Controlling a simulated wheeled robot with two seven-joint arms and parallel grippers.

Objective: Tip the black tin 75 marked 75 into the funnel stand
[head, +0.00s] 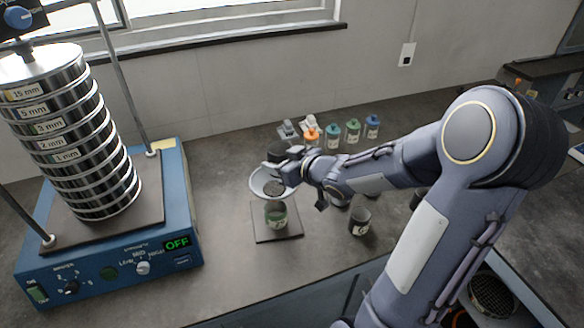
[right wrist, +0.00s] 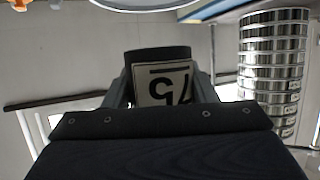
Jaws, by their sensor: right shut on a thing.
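The black tin (right wrist: 158,55) marked 75 is between the fingers of my right gripper (head: 282,172). Its white label (right wrist: 163,84) faces the right wrist camera, with the digits upside down in that picture. In the head view my right gripper is over the pale funnel (head: 257,182) of the funnel stand, and it partly hides the funnel and the tin. The tin's exact tilt is hard to tell there. A green-filled jar (head: 276,216) is under the funnel on the stand's dark base plate (head: 290,235). My left gripper is out of view.
A blue sieve shaker (head: 110,262) with a tall sieve stack (head: 75,140) stands at the left, its display reading OFF. Another dark labelled tin (head: 360,222) stands right of the funnel stand. Several colour-capped bottles (head: 352,133) stand behind. The bench between shaker and stand is clear.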

